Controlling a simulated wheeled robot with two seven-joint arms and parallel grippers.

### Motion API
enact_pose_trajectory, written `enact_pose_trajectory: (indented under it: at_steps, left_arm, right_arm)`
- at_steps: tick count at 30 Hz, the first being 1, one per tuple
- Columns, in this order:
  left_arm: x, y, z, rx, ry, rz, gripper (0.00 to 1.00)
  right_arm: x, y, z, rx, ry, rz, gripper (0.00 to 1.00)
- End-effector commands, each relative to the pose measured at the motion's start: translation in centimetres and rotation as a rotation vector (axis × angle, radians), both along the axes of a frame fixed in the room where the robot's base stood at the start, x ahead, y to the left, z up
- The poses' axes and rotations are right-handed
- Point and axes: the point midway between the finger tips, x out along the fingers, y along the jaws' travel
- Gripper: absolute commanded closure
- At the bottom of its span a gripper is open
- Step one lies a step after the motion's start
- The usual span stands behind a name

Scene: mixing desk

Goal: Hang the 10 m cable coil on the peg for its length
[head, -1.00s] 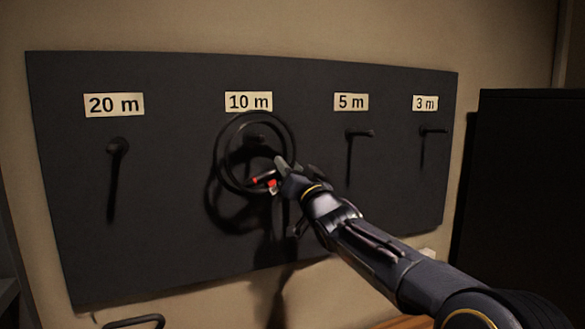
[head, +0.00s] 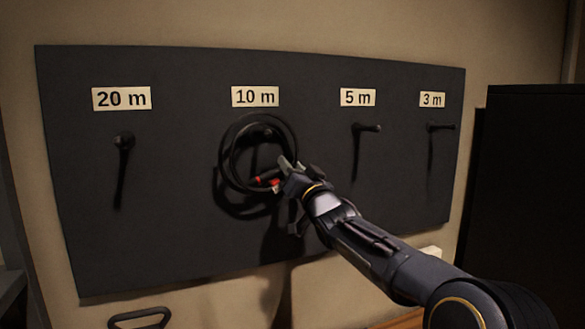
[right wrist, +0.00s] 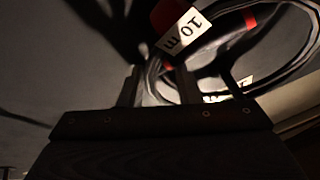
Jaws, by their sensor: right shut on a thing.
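The black cable coil (head: 223,158) is in front of the board under the 10 m label (head: 255,96). My right gripper (head: 283,177) is shut on its lower right side, beside red bands. The 10 m peg (head: 267,132) shows inside the upper part of the coil's opening; I cannot tell whether the coil rests on it. In the right wrist view the coil's white tag (right wrist: 184,32) reads 10 m, and the coil loops past the fingers. My left gripper is not in view.
The dark board (head: 190,240) also bears the 20 m peg (head: 124,141), the 5 m peg (head: 368,128) and the 3 m peg (head: 440,127), each under its label. A black cabinet (head: 530,190) stands at the right. A dark handle-like loop (head: 140,316) is at the lower left.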

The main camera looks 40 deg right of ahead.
Motion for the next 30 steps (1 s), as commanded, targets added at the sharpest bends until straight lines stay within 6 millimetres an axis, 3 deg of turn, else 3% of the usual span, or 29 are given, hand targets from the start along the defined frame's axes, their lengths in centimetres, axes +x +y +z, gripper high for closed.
enact_pose_trajectory:
  at_steps: [9, 10, 15, 26, 30]
  left_arm:
    - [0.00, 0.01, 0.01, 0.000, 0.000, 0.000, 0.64]
    - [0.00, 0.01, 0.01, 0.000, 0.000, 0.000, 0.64]
    - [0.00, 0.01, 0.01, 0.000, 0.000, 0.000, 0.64]
    - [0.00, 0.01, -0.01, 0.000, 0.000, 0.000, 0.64]
    - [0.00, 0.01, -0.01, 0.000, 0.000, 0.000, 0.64]
  right_arm:
    - [0.03, 0.01, -0.05, 0.002, 0.001, 0.001, 1.00]
    - [0.03, 0.01, -0.05, 0.002, 0.001, 0.001, 0.68]
    - [0.03, -0.02, -0.09, 0.001, 0.002, 0.000, 0.46]
    - [0.07, -0.22, -0.42, 0.002, 0.010, -0.005, 0.46]
    - [0.07, -0.27, -0.44, 0.003, 0.010, -0.006, 0.27]
